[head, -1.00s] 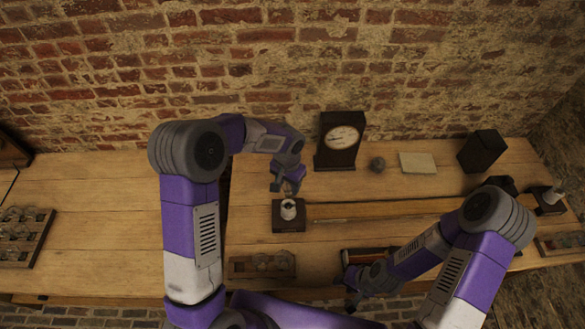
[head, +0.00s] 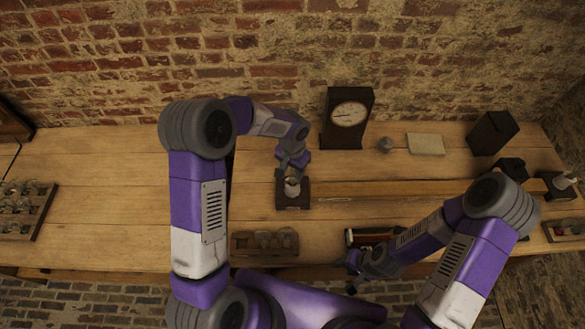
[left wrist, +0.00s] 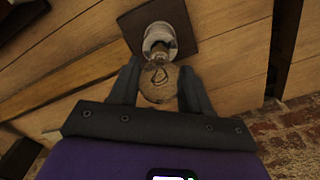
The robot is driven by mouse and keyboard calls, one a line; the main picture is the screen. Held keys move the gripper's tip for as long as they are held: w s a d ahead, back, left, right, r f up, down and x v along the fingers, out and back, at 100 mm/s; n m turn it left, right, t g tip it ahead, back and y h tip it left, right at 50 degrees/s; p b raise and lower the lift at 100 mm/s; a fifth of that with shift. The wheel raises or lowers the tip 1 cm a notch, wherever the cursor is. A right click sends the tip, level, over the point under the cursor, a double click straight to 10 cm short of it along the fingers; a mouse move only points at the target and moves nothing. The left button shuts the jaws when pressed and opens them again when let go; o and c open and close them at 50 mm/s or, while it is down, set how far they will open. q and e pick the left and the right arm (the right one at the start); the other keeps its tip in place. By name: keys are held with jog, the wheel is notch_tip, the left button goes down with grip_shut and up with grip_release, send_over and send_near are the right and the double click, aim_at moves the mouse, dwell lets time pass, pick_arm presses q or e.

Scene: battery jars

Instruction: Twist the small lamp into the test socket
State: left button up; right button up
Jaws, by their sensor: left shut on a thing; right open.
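The test socket (left wrist: 159,36) is a pale round cup on a dark square wooden base (head: 293,203). My left gripper (head: 292,171) is just above and behind the socket. In the left wrist view, its fingers (left wrist: 158,84) are shut on the small lamp (left wrist: 157,90), a clear glass bulb with a looped filament. The lamp's cap end points at the socket mouth and overlaps it in the picture. I cannot tell how far in it sits. My right gripper (head: 353,276) is open and empty near the table's front edge, away from the socket.
A rack (head: 265,253) with several round glass pieces stands in front of the socket. A clock (head: 348,115) stands behind, with a small round object (head: 385,145), a pale card (head: 425,144) and a dark box (head: 493,132) to its right.

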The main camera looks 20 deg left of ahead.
aim_at(292, 179)
pick_arm(q)
jog(key=shift+s+f+b, duration=0.1)
jog(key=shift+f+b, duration=0.6)
jog(key=shift+b, duration=0.15)
dwell(0.7)
jog(key=shift+s+d+f+b, duration=0.15)
jog(key=shift+s+f+b, duration=0.35)
jog(key=shift+f+b, duration=0.4)
dwell(0.5)
jog(key=shift+r+m, duration=0.1)
jog(key=shift+m, duration=0.2)
jog(key=shift+m+p, duration=0.3)
jog(key=shift+p, duration=0.05)
jog(key=m+p, duration=0.1)
jog(key=w+a+m+p, duration=0.1)
jog(key=m, duration=0.1)
jog(key=shift+f+g, duration=0.2)
jog(key=shift+g, duration=0.2)
jog(key=shift+w+a+m+p, duration=0.15)
jog(key=shift+m+p, duration=0.1)
jog(key=shift+m, duration=0.35)
jog(key=shift+w+d+m+p, duration=0.15)
jog(key=shift+m+p, duration=0.1)
jog(key=shift+m, duration=0.35)
jog(key=shift+a, duration=0.15)
jog(key=shift+r, duration=0.1)
